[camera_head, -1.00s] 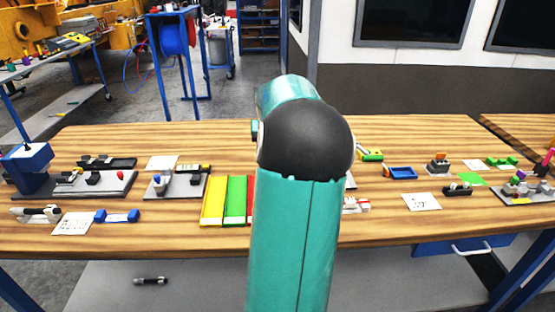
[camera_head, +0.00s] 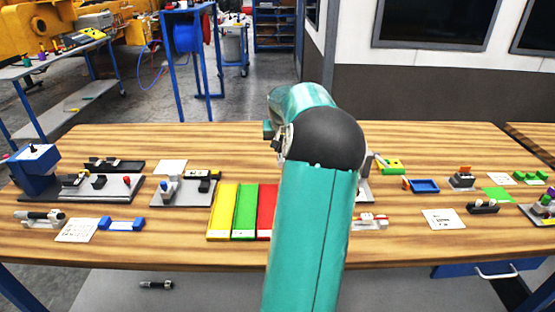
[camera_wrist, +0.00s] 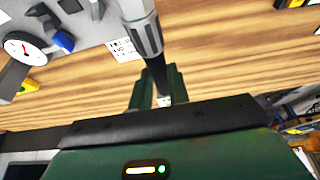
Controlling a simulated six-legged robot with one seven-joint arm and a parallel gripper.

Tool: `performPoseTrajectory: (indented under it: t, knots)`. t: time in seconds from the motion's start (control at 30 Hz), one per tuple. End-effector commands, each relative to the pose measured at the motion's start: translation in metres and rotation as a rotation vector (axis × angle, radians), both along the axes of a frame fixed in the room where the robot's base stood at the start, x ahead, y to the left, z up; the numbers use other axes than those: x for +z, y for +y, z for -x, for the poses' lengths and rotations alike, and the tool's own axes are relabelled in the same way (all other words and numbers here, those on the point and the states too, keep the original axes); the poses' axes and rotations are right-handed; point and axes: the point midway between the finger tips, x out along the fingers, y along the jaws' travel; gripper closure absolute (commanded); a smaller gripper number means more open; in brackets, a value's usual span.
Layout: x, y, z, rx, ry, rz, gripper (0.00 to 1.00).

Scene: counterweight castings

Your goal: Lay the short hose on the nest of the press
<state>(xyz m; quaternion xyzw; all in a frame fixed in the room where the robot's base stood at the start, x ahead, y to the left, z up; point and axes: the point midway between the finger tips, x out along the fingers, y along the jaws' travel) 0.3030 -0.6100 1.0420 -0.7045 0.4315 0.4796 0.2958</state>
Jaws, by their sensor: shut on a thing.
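My gripper (camera_wrist: 160,90) shows in the wrist view, its green fingers shut on a dark hose with a silver end fitting (camera_wrist: 148,38). The hose is up off the table, and its far part runs out of the picture at the top. In the head view my arm hides the gripper and the held hose. A blue upright device (camera_head: 33,165), which looks like the press, stands at the far left of the table. A grey plate with dark blocks (camera_head: 118,187) lies beside it; I cannot tell which part is the nest.
Another hose-like piece (camera_head: 40,217) lies at the front left by a white card (camera_head: 76,230) and a blue holder (camera_head: 121,224). Yellow, green and red trays (camera_head: 243,210) lie at mid-table. A dial gauge (camera_wrist: 25,47) shows in the wrist view. Bare wood (camera_head: 180,245) runs along the front.

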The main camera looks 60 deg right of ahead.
Motion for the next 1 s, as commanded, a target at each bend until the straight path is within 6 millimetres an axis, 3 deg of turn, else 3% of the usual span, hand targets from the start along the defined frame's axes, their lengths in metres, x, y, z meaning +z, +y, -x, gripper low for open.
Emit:
performPoseTrajectory:
  t: [0.2, 0.5, 0.67, 0.9, 1.0]
  knots:
    - [-0.021, -0.032, -0.028, 0.002, -0.003, -0.002, 1.00]
    - [-0.065, -0.062, -0.052, 0.002, -0.002, 0.000, 1.00]
    - [-0.073, -0.068, -0.056, 0.001, -0.001, 0.002, 1.00]
    - [-0.104, -0.069, -0.057, 0.001, -0.001, 0.000, 1.00]
    - [-0.106, -0.069, -0.057, 0.001, -0.001, 0.002, 1.00]
